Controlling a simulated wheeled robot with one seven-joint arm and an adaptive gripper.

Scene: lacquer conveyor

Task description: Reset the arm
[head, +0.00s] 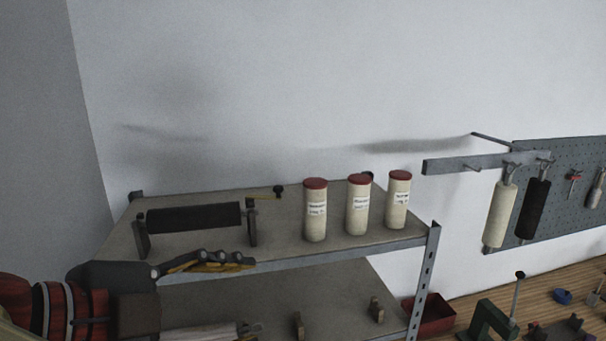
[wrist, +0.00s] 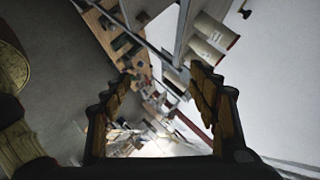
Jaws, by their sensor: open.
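My gripper (head: 215,262) is at the lower left of the head view, in front of the front edge of the shelf unit's top board. Its fingers point to the right. In the wrist view my gripper (wrist: 160,95) shows its two fingers spread wide apart with nothing between them. The gripper is open and empty. Part of my arm shows at the lower left of the head view.
The metal shelf (head: 285,222) holds a black roller (head: 194,217) on a stand and three cream canisters with red lids, one in the middle (head: 358,208). A pegboard (head: 560,165) hangs at right above a wooden bench (head: 470,304). A red bin (head: 432,318) stands beside the shelf.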

